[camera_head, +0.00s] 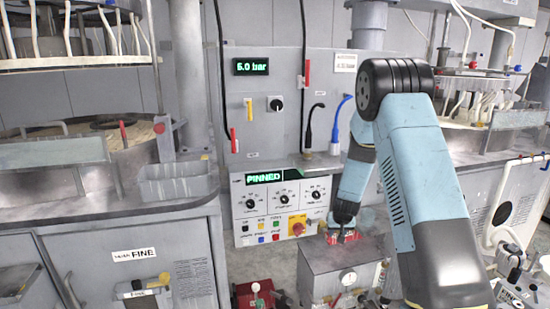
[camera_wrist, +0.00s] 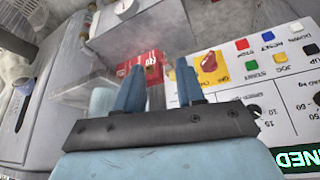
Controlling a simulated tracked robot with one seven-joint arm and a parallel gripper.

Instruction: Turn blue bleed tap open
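No part is clearly recognisable as the blue bleed tap. A small blue piece (camera_wrist: 85,32) shows beside the metal box (camera_wrist: 150,30) in the wrist view, too small to identify. In the head view the metal box (camera_head: 325,268) stands on the floor with a round white gauge (camera_head: 348,278) on its front. My gripper (camera_head: 344,232) points down at the box's top, near a red part there. In the wrist view my gripper (camera_wrist: 158,82) has its two blue fingers apart, with the red part (camera_wrist: 145,64) beyond them. I cannot tell whether they touch it.
The control panel (camera_head: 282,200) reads PINNED and stands behind the box, left of my arm. A blue hose (camera_head: 338,122) hangs on the wall above. A pressure display (camera_head: 252,66) reads 5.0 bar. A red box (camera_head: 254,294) is close left of the metal box.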

